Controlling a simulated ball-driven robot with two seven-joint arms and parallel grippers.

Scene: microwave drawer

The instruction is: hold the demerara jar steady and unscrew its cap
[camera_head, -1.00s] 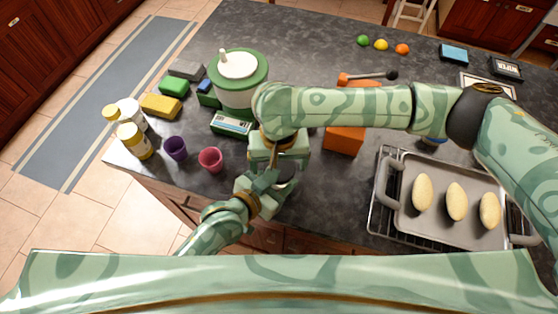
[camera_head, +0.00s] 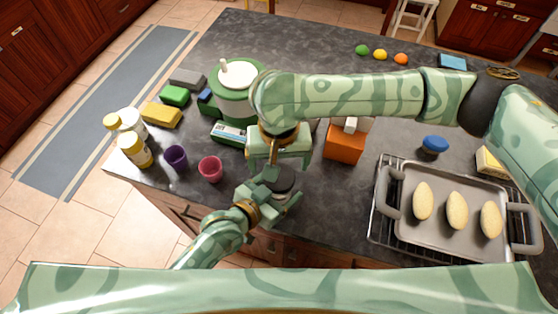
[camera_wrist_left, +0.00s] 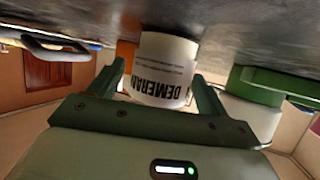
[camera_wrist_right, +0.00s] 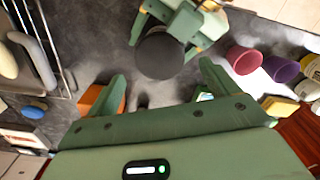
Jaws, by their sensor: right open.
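The demerara jar (camera_wrist_left: 165,70) is white with dark lettering and stands on the dark counter near its front edge. Its dark cap (camera_wrist_right: 160,55) is on top and also shows in the head view (camera_head: 283,180). My left gripper (camera_head: 268,188) is low at the jar, with one finger (camera_wrist_left: 160,72) on either side of it. Whether both fingers touch the jar is unclear. My right gripper (camera_wrist_right: 163,72) is open and empty, pointing down above the jar. Its fingers are apart from the cap.
A pink cup (camera_head: 210,168) and a purple cup (camera_head: 175,156) stand left of the jar. A green-and-white canister (camera_head: 238,95) and an orange box (camera_head: 344,146) are behind. A baking tray (camera_head: 405,215) with several pale loaves lies right.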

